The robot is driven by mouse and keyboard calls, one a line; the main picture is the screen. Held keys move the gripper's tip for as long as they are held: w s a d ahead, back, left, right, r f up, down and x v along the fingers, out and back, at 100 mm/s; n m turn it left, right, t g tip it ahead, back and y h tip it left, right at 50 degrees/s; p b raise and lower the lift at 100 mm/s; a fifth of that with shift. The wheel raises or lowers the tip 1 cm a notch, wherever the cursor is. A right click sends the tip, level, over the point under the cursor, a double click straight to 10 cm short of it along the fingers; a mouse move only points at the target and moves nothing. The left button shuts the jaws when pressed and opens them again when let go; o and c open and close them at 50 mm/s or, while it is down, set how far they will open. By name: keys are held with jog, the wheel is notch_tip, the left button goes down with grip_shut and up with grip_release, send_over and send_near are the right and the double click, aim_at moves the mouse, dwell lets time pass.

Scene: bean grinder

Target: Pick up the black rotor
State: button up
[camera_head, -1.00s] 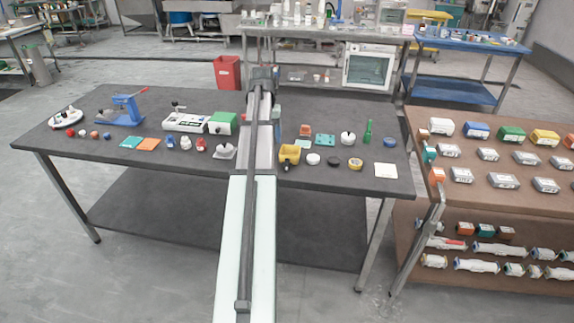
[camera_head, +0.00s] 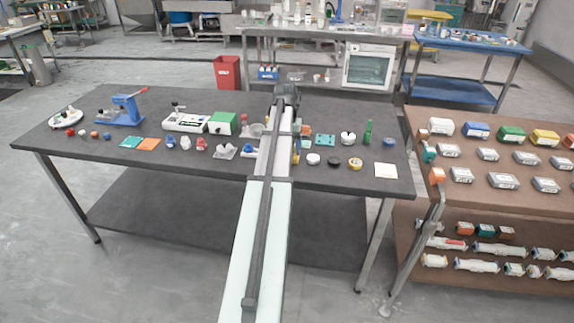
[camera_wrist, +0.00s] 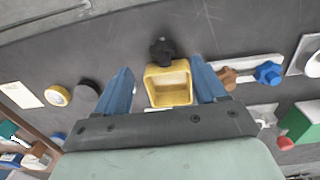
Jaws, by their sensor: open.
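In the wrist view, a black star-shaped knob (camera_wrist: 162,50) sits at the far edge of a hollow yellow box (camera_wrist: 168,84). My gripper (camera_wrist: 161,66) is open, with one blue finger on each side of the box and the knob just beyond the fingertips. I cannot tell how high the fingers are above the table. A round black disc (camera_wrist: 84,96) lies left of the fingers and shows in the head view (camera_head: 333,161). I cannot tell whether the knob or the disc is the rotor. In the head view, my arm hides the knob, most of the box and my fingers.
A yellow ring-shaped part (camera_wrist: 57,95) and a white sheet (camera_wrist: 19,95) lie left of the disc. A blue star knob (camera_wrist: 268,73) and an orange part (camera_wrist: 228,78) stand close to the right finger. The dark table (camera_wrist: 215,25) is clear beyond the box.

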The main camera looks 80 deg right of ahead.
jog(key=shift+w+d+f, duration=0.1)
jog(key=shift+d+f, duration=0.1)
jog(key=shift+f, duration=1.2)
jog(key=shift+w+d+f, duration=0.1)
jog(key=shift+d+f, duration=0.1)
jog(key=shift+f, duration=1.2)
jog(key=c, duration=1.2)
jog(key=shift+r, duration=5)
jog(key=shift+c, duration=0.2)
jog(key=shift+s, duration=0.1)
jog(key=d+r, duration=0.4)
jog(key=d, duration=0.4)
notch_tip(320, 180, down, 6)
jog(key=shift+a, duration=0.1)
